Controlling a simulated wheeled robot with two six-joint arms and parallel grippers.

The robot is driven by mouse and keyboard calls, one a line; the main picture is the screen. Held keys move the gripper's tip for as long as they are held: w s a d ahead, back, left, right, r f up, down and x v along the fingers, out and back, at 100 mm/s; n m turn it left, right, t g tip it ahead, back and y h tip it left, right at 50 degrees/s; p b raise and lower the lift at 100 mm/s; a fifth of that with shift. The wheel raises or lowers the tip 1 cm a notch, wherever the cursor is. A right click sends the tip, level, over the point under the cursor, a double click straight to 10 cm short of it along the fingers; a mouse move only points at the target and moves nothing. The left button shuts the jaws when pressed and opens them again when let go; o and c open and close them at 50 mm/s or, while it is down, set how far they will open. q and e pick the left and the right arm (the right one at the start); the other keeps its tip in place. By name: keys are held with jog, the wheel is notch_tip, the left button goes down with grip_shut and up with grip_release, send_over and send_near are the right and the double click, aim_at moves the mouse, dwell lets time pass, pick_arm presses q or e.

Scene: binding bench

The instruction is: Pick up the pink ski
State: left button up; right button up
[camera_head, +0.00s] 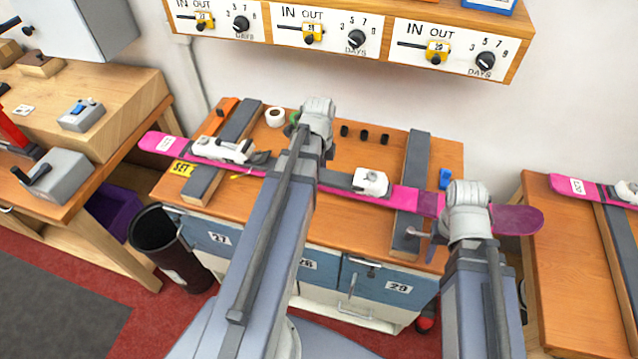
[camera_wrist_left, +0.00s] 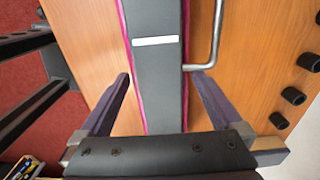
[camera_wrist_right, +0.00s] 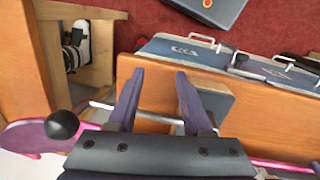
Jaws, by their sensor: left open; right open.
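The pink ski (camera_head: 405,200) lies across two dark grey supports on the wooden bench, with white binding parts (camera_head: 371,182) on it. Its grey top with pink edges shows in the left wrist view (camera_wrist_left: 158,70). My left gripper (camera_wrist_left: 160,80) is open, with one finger on each side of the ski's width; no contact is visible. In the head view my left arm covers part of the ski and hides the fingers. My right gripper (camera_wrist_right: 160,80) is open and empty near the bench's front edge, and the ski (camera_wrist_right: 28,138) shows behind it.
A second pink ski (camera_head: 580,188) lies on another bench at the right. Black pegs (camera_head: 364,135) and a white tape roll (camera_head: 275,117) stand behind the ski. A dark bin (camera_head: 160,240) stands at the front left. A control panel (camera_head: 340,32) hangs above.

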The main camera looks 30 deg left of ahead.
pick_arm(q)
jog(key=shift+f, duration=0.1)
grip_shut()
dwell(0.8)
